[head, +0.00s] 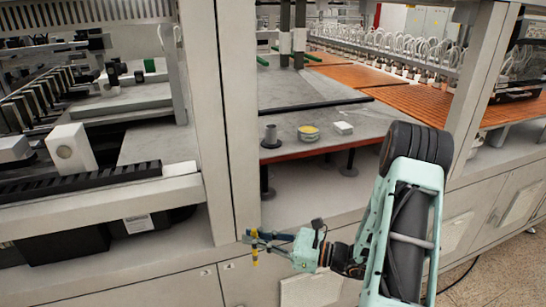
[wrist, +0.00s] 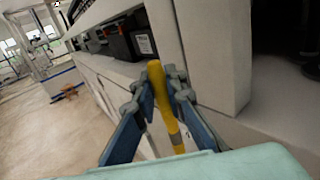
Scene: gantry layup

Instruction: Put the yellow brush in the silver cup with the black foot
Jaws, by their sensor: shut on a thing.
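My gripper (head: 260,240) is shut on the yellow brush (head: 255,248). It holds the brush roughly upright, in front of the machine's lower cabinet and below the level of the worktop. In the wrist view the brush (wrist: 158,90) stands between the two fingers of my gripper (wrist: 155,90). A small grey cup with a wider dark foot (head: 270,136) stands near the left front corner of the worktop, apart from the gripper and above it in the head view. The inside of the cup cannot be made out.
A round dish with yellow content (head: 308,132) and a small white block (head: 343,128) sit right of the cup on the grey worktop (head: 370,122). A thick pale upright post (head: 226,110) rises left of the cup. A ledge (head: 310,205) runs below the worktop.

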